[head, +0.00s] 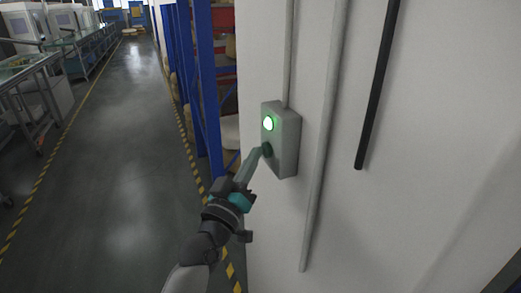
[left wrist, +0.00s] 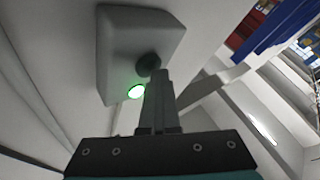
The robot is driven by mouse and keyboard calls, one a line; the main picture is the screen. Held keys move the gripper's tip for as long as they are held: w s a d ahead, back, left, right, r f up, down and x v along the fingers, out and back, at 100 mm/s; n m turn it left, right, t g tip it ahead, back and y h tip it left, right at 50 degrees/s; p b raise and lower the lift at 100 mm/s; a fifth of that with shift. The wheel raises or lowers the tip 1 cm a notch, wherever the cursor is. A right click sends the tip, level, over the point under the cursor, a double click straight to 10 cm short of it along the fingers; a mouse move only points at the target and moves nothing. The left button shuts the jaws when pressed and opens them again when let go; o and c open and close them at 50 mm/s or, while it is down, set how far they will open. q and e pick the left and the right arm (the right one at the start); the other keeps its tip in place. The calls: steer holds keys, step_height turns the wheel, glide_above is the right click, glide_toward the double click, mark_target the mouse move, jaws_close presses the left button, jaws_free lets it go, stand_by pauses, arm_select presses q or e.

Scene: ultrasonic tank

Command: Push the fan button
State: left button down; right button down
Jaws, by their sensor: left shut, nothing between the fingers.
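A grey control box (head: 287,146) is fixed on the white wall, with a lit green button (head: 268,123) above a dark round button (head: 267,150). My left gripper (head: 261,154) is shut and empty, its fingertips at the dark button. In the left wrist view, the box (left wrist: 122,48) shows at the top, and my shut fingers (left wrist: 156,78) reach the dark button (left wrist: 149,64). They seem to touch it, and they partly hide it. The lit green button (left wrist: 136,92) is just left of the fingers. My right gripper is not in view.
A grey conduit (head: 288,55) runs up from the box, and a long pipe (head: 325,140) and black bar (head: 376,90) are on the wall to its right. Blue shelving (head: 207,90) stands left of the wall. The grey aisle floor (head: 115,150) is clear.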

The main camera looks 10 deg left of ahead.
arm_select(q)
steer(key=shift+s+f, duration=0.1)
steer(key=s+a, duration=0.2)
steer(key=a, duration=0.1)
steer(key=s+a, duration=0.1)
steer(key=a, duration=0.1)
steer(key=shift+s, duration=0.15)
stand_by(0.4)
